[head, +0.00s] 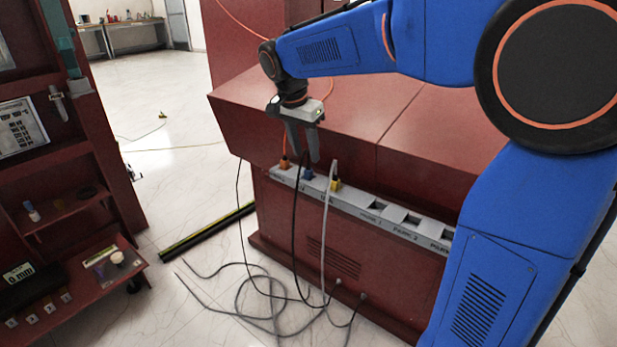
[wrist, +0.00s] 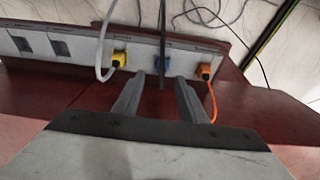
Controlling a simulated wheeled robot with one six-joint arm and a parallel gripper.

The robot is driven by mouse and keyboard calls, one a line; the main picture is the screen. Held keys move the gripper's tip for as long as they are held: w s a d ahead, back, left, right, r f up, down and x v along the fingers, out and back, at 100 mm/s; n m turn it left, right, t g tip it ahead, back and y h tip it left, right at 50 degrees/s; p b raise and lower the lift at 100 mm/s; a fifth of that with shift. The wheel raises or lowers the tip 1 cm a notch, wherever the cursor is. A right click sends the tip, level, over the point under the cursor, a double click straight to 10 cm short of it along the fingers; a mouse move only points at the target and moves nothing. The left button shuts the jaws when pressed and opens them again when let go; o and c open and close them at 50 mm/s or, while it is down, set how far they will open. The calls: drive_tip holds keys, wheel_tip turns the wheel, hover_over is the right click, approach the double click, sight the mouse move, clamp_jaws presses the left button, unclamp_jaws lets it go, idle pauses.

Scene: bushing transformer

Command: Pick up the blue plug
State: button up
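The blue plug (head: 308,174) sits in the grey socket strip (head: 372,212) on the red cabinet, with a dark cable running from it. It also shows in the wrist view (wrist: 162,64), between the orange plug and the yellow plug. My gripper (head: 304,157) is open and points down just above the blue plug. In the wrist view the two fingertips of my gripper (wrist: 159,77) are spread, and the blue plug lies beyond the gap between them. Nothing is held. The dark cable partly covers the plug.
The orange plug (head: 284,163) with an orange cable and the yellow plug (head: 336,184) with a grey cable stand close on either side. Empty sockets lie further right on the strip. The red cabinet's overhanging top (head: 350,110) is close behind. Loose cables lie on the floor.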

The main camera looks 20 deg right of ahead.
sight(308, 169)
drive_tip(key=shift+x, duration=3.15)
drive_tip(key=shift+a, duration=0.15)
clamp_jaws()
